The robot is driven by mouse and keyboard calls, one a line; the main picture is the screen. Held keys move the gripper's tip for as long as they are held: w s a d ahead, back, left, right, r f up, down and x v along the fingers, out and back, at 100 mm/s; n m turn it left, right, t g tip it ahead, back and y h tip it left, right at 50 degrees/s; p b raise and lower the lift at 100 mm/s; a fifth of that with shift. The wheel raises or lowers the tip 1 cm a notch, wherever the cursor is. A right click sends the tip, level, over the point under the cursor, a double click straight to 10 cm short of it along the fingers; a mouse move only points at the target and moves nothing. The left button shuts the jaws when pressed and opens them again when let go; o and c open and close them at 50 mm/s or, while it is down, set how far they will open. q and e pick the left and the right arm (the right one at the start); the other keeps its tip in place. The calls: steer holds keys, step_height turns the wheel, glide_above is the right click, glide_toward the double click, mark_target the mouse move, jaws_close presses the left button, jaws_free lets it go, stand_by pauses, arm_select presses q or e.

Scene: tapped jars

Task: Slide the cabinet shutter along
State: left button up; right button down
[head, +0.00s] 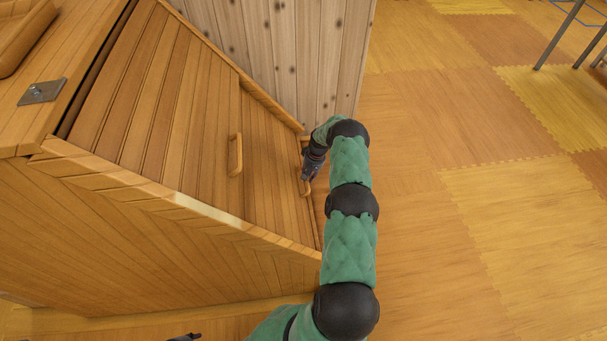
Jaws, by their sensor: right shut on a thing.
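The wooden cabinet (100,205) fills the left of the head view, with a slatted sloping front. One slatted shutter panel (180,110) carries a wooden handle (235,155) near its right edge. A second, narrower visible panel (264,165) lies to its right, with another wooden handle (306,188) at its far right side. My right gripper (307,176) is shut on that right handle; its fingertips are small and partly hidden. A small dark tip, apparently of my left gripper (184,338), shows at the bottom edge; its jaws cannot be made out.
A pale knotty plank wall (290,50) stands behind the cabinet. The cabinet top has a metal hinge plate (42,91) and a wooden piece (22,35). The tiled wooden floor (450,130) at right is open, with thin metal legs (560,35) at the top right.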

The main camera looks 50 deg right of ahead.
steer(key=shift+s+a+f, duration=0.35)
steer(key=shift+s+f, duration=0.15)
steer(key=shift+f, duration=0.25)
steer(key=c, duration=1.2)
jaws_free()
steer(key=shift+c, duration=0.2)
steer(key=shift+o, duration=1)
steer(key=shift+d+f, duration=0.1)
steer(key=shift+d, duration=0.1)
step_height(320, 180, up, 12)
steer(key=s+d, duration=0.1)
steer(key=d, duration=0.1)
